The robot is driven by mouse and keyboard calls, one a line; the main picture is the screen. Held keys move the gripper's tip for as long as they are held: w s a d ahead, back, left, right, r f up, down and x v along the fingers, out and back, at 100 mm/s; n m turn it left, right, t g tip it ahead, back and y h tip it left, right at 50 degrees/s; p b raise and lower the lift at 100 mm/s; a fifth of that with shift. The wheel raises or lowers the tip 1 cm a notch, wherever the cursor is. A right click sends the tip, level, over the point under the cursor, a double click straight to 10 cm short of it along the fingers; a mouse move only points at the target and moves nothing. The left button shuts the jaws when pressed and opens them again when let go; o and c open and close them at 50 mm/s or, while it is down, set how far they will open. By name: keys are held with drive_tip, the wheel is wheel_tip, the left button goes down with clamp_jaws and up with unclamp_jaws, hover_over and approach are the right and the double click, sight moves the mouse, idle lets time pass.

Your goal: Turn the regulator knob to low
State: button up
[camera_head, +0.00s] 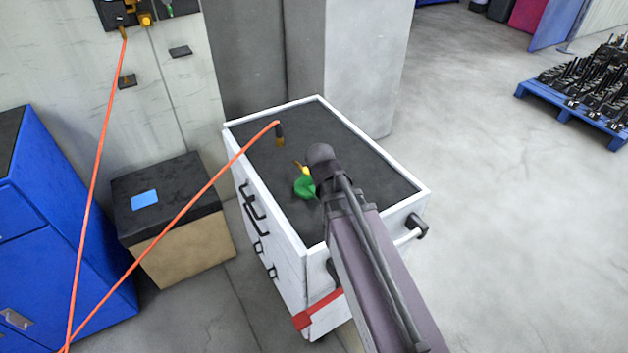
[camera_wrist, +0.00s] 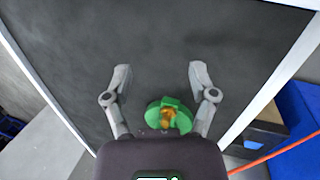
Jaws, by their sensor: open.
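A green round part (camera_head: 304,187) with a small yellow piece shows over the dark top of the white cart, just left of my arm's end. In the wrist view the green part (camera_wrist: 168,117) has a raised green bar and a brass-coloured centre. My gripper (camera_wrist: 160,74) is open, and the green part shows between its fingers, nearer the palm and the right finger; I cannot tell whether they touch. In the head view my arm hides the fingers. A wall unit with a yellow knob-like part (camera_head: 146,20) is at the upper left. No label identifies the regulator knob.
The white-rimmed cart (camera_head: 422,188) stands below my arm. An orange hose (camera_head: 190,210) runs across its left side to a dark, brass-tipped end on the top. A cardboard box (camera_head: 190,248) and blue cabinet (camera_head: 60,240) stand left.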

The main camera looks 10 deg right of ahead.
drive_tip(key=s+m, duration=0.1)
drive_tip(key=s+d+f+m+y, duration=0.1)
drive_tip(key=s+m, duration=0.1)
drive_tip(key=s+d+m+y, duration=0.1)
drive_tip(key=shift+s+f+g+b, duration=0.15)
drive_tip(key=shift+f+g+b, duration=0.15)
drive_tip(key=shift+b, duration=0.05)
drive_tip(key=shift+s+d+m+y, duration=0.25)
drive_tip(key=shift+s+m+y, duration=0.2)
drive_tip(key=shift+m, duration=0.35)
drive_tip(key=shift+w, duration=0.1)
drive_tip(key=shift+c, duration=1.2)
drive_tip(key=shift+f, duration=0.1)
